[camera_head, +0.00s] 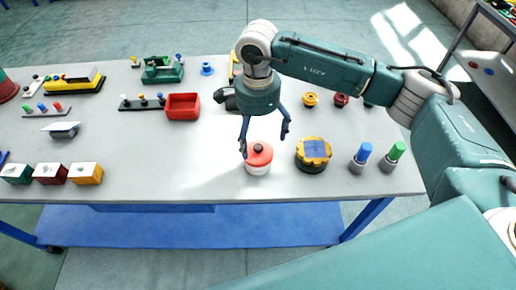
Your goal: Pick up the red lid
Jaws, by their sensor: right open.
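The red lid (259,154) has a small dark knob and sits on a round white pot (257,169) near the front edge of the table. My right gripper (264,143) points down over the lid with its fingers spread and empty. One fingertip is in front of or close to the lid's left rim in the picture; I cannot tell whether it touches. The other finger is up and to the right of the lid. My left gripper is not in view.
A yellow-rimmed round part with a blue top (314,151) stands just right of the pot. Blue-topped (361,157) and green-topped (393,156) cylinders stand further right. A red bin (183,106) is behind to the left. The table (160,170) is bare left of the pot.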

